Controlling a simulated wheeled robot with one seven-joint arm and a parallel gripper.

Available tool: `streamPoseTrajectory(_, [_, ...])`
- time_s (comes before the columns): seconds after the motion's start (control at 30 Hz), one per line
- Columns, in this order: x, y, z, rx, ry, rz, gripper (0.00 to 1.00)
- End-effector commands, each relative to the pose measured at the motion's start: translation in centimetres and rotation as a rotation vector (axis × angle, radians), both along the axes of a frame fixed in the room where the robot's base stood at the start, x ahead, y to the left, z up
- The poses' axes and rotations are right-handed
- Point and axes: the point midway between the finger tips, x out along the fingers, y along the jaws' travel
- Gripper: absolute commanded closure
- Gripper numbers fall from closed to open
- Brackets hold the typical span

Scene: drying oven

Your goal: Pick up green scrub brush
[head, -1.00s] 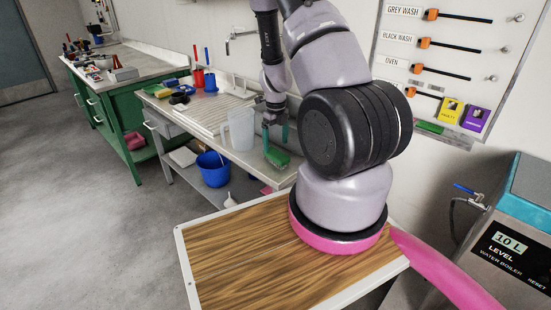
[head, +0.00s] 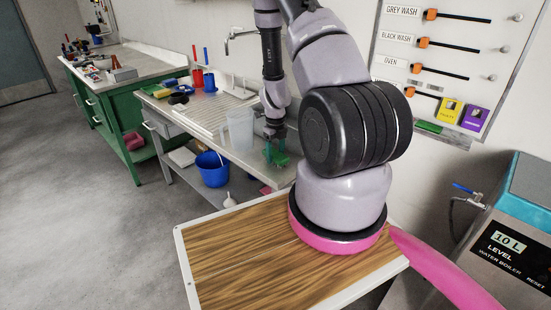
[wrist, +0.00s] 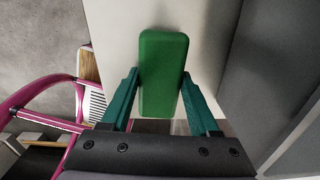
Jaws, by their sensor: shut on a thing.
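The green scrub brush (head: 281,158) is at the right end of the grey sink bench, by the translucent pitcher. In the wrist view, its green block (wrist: 162,72) lies lengthwise between the two teal fingers. My gripper (head: 275,151) points down and is shut on the brush, with a finger along each long side. It also shows in the wrist view (wrist: 161,78). The brush's underside is hidden, and I cannot tell whether it still touches the bench top.
The translucent pitcher (head: 240,130) stands just left of my gripper. Red cups, a blue cup and dark round items stand farther left on the bench (head: 204,116). A blue bucket (head: 212,170) is on the lower shelf. A wall tap (head: 240,40) projects behind.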

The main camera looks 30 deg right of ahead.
Motion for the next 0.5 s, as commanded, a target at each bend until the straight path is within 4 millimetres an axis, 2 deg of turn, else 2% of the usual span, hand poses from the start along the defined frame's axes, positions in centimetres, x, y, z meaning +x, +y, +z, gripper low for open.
streamPoseTrajectory(0.17, [0.0, 0.0, 0.2, -0.001, -0.001, 0.0, 0.96])
streamPoseTrajectory(0.27, [0.1, 0.0, 1.2, -0.001, -0.002, 0.001, 0.97])
streamPoseTrajectory(0.5, [0.2, 0.1, 5.9, -0.002, -0.005, 0.002, 0.97])
